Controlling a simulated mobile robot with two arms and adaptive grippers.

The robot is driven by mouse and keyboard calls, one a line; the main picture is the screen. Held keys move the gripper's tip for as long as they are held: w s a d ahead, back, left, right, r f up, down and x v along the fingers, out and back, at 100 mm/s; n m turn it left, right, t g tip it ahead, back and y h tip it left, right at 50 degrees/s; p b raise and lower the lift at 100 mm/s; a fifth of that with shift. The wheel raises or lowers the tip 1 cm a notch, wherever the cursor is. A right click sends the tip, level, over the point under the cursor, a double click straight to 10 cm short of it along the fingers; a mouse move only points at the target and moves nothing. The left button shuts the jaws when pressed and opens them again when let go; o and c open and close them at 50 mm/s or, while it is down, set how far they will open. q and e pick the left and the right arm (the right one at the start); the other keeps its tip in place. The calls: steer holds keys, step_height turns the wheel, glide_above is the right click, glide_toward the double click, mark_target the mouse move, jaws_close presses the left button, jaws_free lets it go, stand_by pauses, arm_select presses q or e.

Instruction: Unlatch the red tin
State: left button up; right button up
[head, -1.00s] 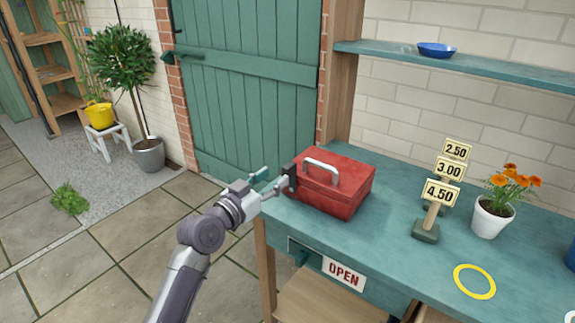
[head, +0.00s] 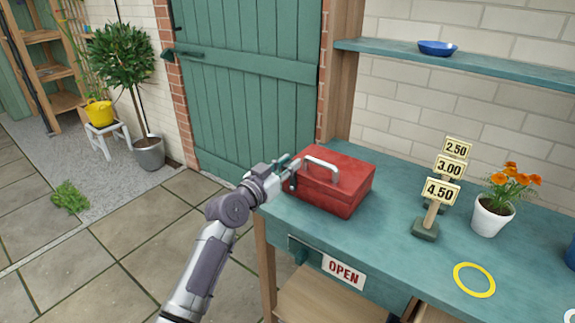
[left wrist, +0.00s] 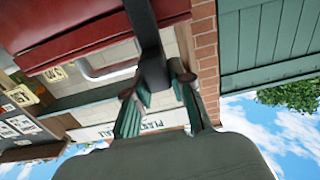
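The red tin (head: 345,196), a box with a grey handle (head: 321,166), sits shut-looking on the teal bench near its left end. In the left wrist view the tin (left wrist: 75,30) fills the upper left. A dark latch piece (left wrist: 153,70) on its left side shows there, between the two fingers of my left gripper (left wrist: 157,88), with gaps visible beside it. In the head view my left gripper (head: 289,170) is at the tin's left end and hides most of the latch. Its fingers are apart. My right gripper is not in view.
The teal bench (head: 375,240) holds price signs (head: 440,192), a white pot of orange flowers (head: 491,217) and a yellow ring (head: 474,280) to the right. An OPEN sign (head: 343,271) hangs at the front. A blue bowl (head: 437,48) sits on the shelf above.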

arm_select(q)
jaws_close()
steer(key=shift+s+d+f+m+b, duration=0.25)
steer(key=shift+s+d+m, duration=0.35)
steer(key=shift+m, duration=0.55)
steer(key=shift+s+d+f+m+b, duration=0.2)
steer(key=shift+s+d+f+m, duration=0.15)
steer(key=shift+d+m, duration=0.65)
steer(key=shift+s+d+f+m+b, duration=0.25)
steer(key=shift+s+d+m, duration=0.2)
steer(key=shift+m, duration=0.9)
steer(key=o, duration=0.8)
jaws_free()
steer(key=shift+c, duration=0.2)
steer(key=shift+s, duration=0.1)
